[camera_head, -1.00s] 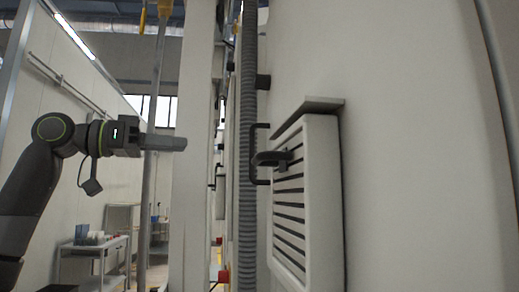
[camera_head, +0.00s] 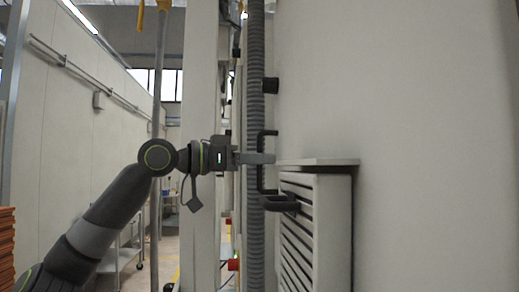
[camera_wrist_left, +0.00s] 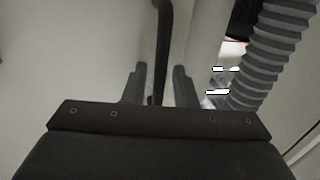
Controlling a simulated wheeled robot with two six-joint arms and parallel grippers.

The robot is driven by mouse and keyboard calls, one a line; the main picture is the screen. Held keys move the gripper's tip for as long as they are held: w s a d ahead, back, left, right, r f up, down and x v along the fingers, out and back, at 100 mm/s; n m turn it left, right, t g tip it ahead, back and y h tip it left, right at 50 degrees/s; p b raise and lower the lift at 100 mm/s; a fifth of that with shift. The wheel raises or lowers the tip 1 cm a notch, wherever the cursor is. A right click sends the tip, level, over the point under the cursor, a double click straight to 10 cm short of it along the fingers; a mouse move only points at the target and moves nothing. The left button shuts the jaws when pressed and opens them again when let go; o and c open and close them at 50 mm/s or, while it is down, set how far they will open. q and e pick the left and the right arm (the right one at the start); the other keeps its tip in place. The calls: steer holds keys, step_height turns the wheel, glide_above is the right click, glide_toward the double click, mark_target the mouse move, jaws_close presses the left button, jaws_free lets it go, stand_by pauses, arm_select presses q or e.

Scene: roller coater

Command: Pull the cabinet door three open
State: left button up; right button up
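The cabinet door (camera_head: 410,130) is a large pale panel on the right with a black bar handle (camera_head: 268,133) near its left edge. I cannot tell from its surface whether it is door three. My left gripper (camera_head: 262,158) is at the handle's upper part in the head view and hides some of it. In the left wrist view, the black handle bar (camera_wrist_left: 164,45) runs between the two fingers of my left gripper (camera_wrist_left: 160,86). The fingers stand apart, with gaps beside the bar. My right gripper is not in view.
A grey corrugated hose (camera_head: 255,90) runs vertically just left of the handle; it also shows in the left wrist view (camera_wrist_left: 272,45). A pale column (camera_head: 200,70) stands left.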

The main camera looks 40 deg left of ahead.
arm_select(q)
steer(key=shift+w+d, duration=0.1)
jaws_close()
stand_by(0.4)
